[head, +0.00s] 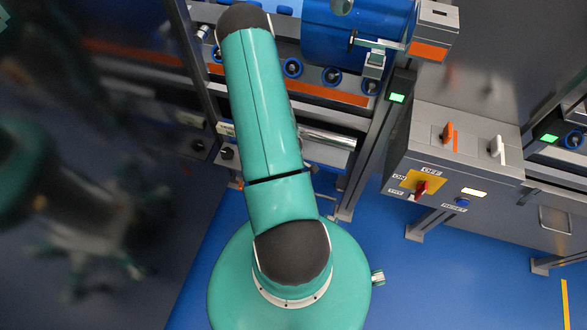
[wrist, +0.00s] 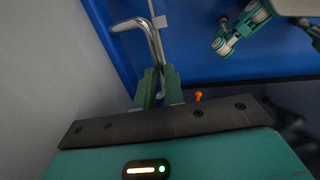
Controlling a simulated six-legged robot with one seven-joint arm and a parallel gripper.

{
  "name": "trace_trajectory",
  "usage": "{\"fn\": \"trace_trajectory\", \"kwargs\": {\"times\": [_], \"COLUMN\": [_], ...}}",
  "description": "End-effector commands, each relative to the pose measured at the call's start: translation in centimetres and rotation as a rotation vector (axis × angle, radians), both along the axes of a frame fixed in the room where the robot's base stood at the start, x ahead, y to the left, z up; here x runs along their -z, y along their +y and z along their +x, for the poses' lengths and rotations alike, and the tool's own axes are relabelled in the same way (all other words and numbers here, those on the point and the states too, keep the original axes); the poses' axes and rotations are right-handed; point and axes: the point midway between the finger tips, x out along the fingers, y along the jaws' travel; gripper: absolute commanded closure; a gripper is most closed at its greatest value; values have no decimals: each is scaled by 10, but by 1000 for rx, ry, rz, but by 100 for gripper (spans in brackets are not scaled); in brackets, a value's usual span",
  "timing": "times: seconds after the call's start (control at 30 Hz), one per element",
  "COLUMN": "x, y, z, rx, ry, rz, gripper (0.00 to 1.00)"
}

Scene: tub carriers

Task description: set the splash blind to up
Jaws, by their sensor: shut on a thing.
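In the wrist view my gripper (wrist: 159,84) has its two green fingers closed around a bent, silver metal rod (wrist: 153,38). The rod runs up from between the fingers and bends to the left at its upper end. In the head view a pale, silvery roll (head: 328,138) lies across the frame below the blue drum; it may be the splash blind, but I cannot tell how far it is up or down. My arm covers the middle of this area and hides my gripper in the head view.
A blue drum (head: 345,30) sits in the metal frame above. Blue floor (head: 400,285) is clear at lower right.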

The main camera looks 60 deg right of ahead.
Motion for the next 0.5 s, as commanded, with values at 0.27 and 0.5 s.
{"fn": "trace_trajectory", "kwargs": {"times": [0.27,0.5], "x": [1,1], "y": [1,1], "z": [0,0], "rx": [-1,-1], "ry": [0,0], "rz": [1,1], "gripper": [68,68]}}
